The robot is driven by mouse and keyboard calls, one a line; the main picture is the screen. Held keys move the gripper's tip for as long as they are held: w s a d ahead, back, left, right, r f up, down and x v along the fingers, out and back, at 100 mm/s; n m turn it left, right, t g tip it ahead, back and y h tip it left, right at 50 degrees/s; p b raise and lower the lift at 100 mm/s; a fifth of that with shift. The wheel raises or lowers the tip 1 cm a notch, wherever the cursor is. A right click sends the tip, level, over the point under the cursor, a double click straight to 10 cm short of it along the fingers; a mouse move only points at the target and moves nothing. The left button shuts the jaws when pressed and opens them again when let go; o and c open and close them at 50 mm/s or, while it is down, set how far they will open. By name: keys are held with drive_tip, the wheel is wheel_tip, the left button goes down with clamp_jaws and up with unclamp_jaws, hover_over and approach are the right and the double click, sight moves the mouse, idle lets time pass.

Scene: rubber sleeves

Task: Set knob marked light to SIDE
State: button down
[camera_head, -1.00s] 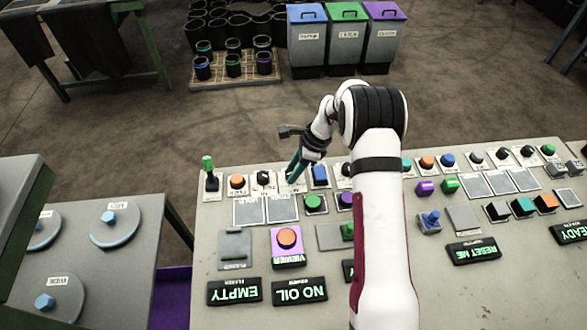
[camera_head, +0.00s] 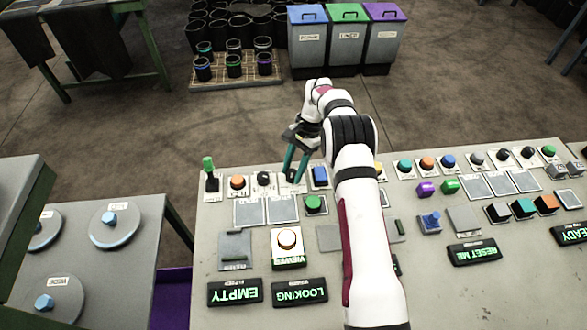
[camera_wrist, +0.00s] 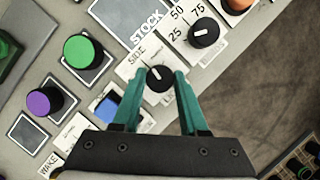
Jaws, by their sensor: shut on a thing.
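The knob (camera_wrist: 159,79) is round and black with a white pointer line, on a white plate printed SIDE (camera_wrist: 136,56) at its upper left in the wrist view. The pointer leans up and slightly left there; I cannot tell whether it lines up exactly with SIDE. Lettering below the knob is partly hidden by a finger. My gripper (camera_wrist: 157,86) has its two teal fingers on either side of the knob, shut on it. In the head view my gripper (camera_head: 294,179) reaches down to the panel's far row of controls, largely covering the knob.
A second black knob (camera_wrist: 203,33) marked 25, 50, 75 sits close by. A blue button (camera_wrist: 108,106) and a green button (camera_wrist: 82,51) flank the other side. A green-topped lever (camera_head: 208,166) stands at the panel's far left corner. The Viewer button (camera_head: 288,240) is lit white.

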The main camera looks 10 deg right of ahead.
drive_tip(key=shift+w+n+g+h, duration=0.1)
drive_tip(key=shift+n+g+h, duration=0.25)
drive_tip(key=shift+n, duration=0.75)
drive_tip(key=shift+c, duration=2.2)
unclamp_jaws()
drive_tip(key=v, duration=0.6)
drive_tip(key=shift+w+d+r, duration=0.1)
drive_tip(key=shift+w+r, duration=0.05)
drive_tip(key=shift+r, duration=0.55)
